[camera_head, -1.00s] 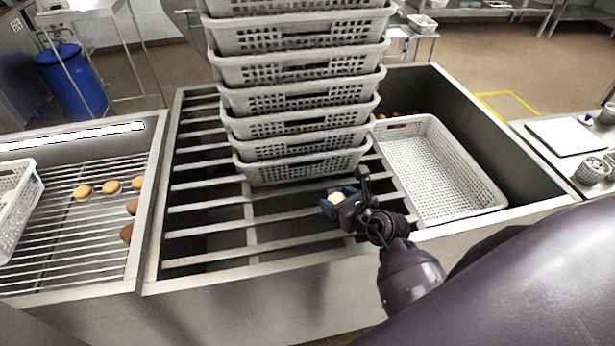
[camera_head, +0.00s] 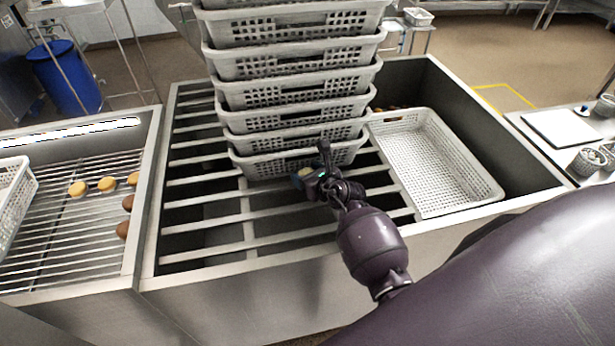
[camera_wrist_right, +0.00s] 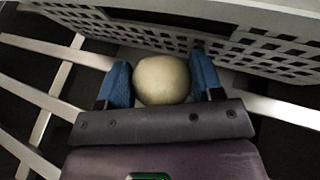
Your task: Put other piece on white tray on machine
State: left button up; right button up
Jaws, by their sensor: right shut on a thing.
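My right gripper (camera_head: 308,177) is in front of the tall stack of perforated baskets, above the metal bars. In the right wrist view, its blue fingers (camera_wrist_right: 163,85) are shut on a round pale piece (camera_wrist_right: 162,79), with the perforated side of a basket (camera_wrist_right: 215,45) just beyond. A single white perforated tray (camera_head: 430,165) sits to the right of the stack in the steel machine (camera_head: 190,262); the part of it that shows looks empty. Several yellow and brown round pieces (camera_head: 107,184) lie on the rack at the left. My left gripper is not in view.
The basket stack (camera_head: 290,120) rises high behind the gripper. Another white basket (camera_head: 12,195) stands at the left edge. A deep steel bin wall (camera_head: 485,125) lies behind the single tray. The barred surface left of the gripper is clear.

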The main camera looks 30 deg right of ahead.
jog(key=shift+f, duration=0.25)
jog(key=shift+f, duration=0.15)
jog(key=o, duration=0.7)
jog(key=shift+c, duration=0.2)
